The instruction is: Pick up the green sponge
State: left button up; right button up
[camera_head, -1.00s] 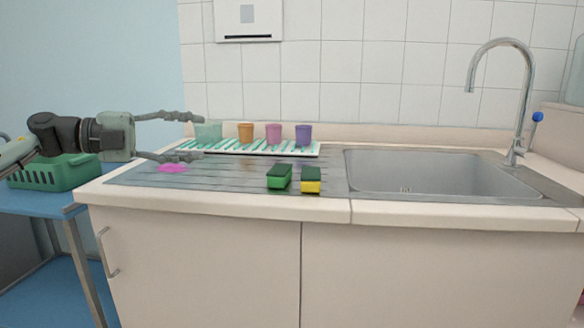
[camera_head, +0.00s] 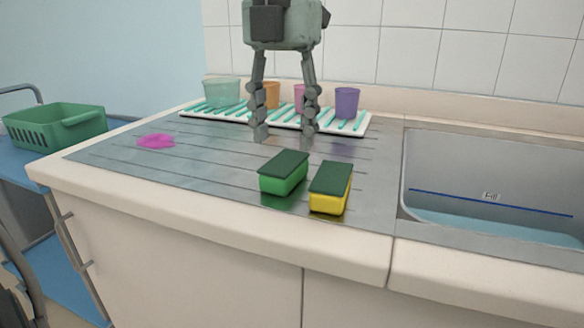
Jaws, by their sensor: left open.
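The green sponge (camera_head: 284,174) lies on the metal drainboard, with a dark green top and bright green sides. A yellow sponge (camera_head: 331,188) with the same dark top lies close to its right. My left gripper (camera_head: 285,134) points down with its fingers apart and nothing between them. It appears above and behind the green sponge in the picture, in front of the cups. My right gripper is not in view.
A striped rack (camera_head: 228,112) holds a teal cup (camera_head: 221,92), an orange, a pink and a purple cup (camera_head: 347,102). A pink stain (camera_head: 156,141) is on the drainboard (camera_head: 210,160). The sink (camera_head: 480,215) is right. A green basket (camera_head: 55,127) stands left on a blue cart.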

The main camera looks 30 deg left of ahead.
aim_at(285, 161)
pick_arm(q)
jog(key=f, duration=0.5)
jog(key=shift+w+a+f, duration=0.1)
jog(key=shift+w+f, duration=0.2)
jog(key=shift+f, duration=0.1)
jog(key=c, duration=0.6)
